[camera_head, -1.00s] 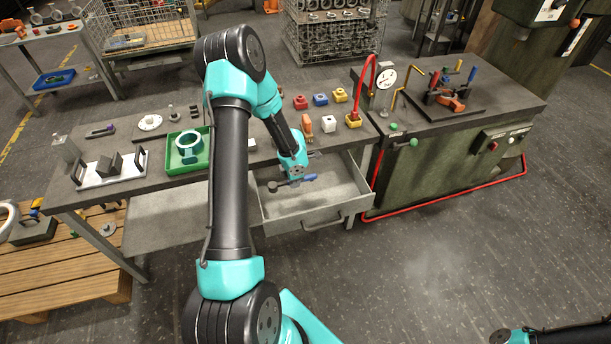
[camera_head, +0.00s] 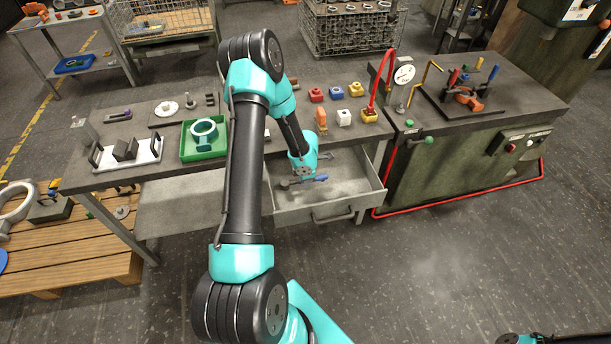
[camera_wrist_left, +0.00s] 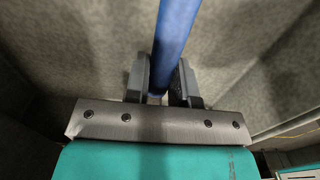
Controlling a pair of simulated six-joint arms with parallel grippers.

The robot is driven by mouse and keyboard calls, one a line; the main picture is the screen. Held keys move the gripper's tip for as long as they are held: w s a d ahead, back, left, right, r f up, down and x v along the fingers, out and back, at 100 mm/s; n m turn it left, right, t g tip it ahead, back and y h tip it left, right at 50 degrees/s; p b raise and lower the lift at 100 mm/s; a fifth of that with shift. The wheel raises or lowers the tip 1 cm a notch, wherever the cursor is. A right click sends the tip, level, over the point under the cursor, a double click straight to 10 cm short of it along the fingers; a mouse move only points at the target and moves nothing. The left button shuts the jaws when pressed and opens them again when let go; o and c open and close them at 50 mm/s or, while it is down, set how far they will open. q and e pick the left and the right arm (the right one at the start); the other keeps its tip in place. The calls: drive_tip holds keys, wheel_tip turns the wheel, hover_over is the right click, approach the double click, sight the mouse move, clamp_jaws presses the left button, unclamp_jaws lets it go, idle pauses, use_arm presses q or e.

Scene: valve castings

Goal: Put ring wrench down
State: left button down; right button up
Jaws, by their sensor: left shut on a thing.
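The ring wrench has a blue handle (camera_head: 319,179) and a dark ring end (camera_head: 285,185). It lies roughly level inside the open drawer (camera_head: 341,213), low near the bottom; I cannot tell whether it touches it. My left gripper (camera_head: 304,181) reaches down into the drawer and is shut on the wrench's handle. In the left wrist view the blue handle (camera_wrist_left: 176,30) runs between the two fingers of my left gripper (camera_wrist_left: 161,90); the ring end is out of that view. My right gripper is not in view.
The drawer's walls stand close around my left gripper. A red hose (camera_head: 386,75) hangs at the drawer's right.

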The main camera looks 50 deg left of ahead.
use_arm(q)
drive_tip(key=shift+f, duration=1.2)
drive_tip(key=shift+f, duration=0.25)
drive_tip(key=c, duration=0.9)
unclamp_jaws()
drive_tip(key=shift+r, duration=0.15)
